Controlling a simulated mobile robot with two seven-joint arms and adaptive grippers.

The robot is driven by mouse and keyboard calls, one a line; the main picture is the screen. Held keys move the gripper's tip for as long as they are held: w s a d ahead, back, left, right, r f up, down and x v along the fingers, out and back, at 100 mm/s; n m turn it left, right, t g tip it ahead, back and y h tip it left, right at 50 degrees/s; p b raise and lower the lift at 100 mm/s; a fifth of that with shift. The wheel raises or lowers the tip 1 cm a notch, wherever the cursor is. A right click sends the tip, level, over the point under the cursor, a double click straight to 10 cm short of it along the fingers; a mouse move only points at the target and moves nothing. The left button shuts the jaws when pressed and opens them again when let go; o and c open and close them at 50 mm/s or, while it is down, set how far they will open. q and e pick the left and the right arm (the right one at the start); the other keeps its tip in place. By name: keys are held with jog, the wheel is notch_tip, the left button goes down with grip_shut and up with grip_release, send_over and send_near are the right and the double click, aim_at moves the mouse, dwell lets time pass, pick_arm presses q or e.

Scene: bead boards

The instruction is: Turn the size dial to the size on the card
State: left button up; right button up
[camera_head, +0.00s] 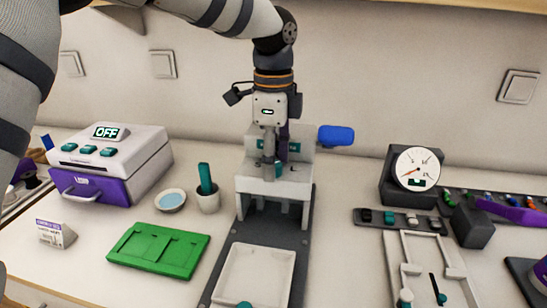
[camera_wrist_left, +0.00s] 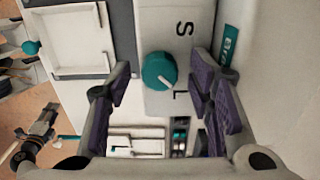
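The size dial is a round teal knob (camera_wrist_left: 158,71) on a pale panel of the press (camera_head: 300,187). The panel shows an S, and part of another letter sits beside the dial. I cannot read the dial's setting. My left gripper (camera_head: 275,168) points down over the press. In the left wrist view its purple-padded fingers (camera_wrist_left: 160,84) are apart on either side of the dial, with gaps. A small white card (camera_head: 57,233) stands at the left; its print is too small to read. A grey mechanism (camera_wrist_left: 35,132), apparently my right gripper, shows at lower left of the wrist view.
A blue handle (camera_head: 336,136) sticks out right of the press. A white and purple machine reading OFF (camera_head: 107,167), a cup (camera_head: 208,200), a bowl (camera_head: 170,201) and a green board (camera_head: 158,250) stand left. A gauge (camera_head: 416,168) stands right.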

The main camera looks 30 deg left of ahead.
pick_arm(q)
jog(key=shift+r, duration=0.1)
notch_tip(320, 180, up, 12)
dwell(0.5)
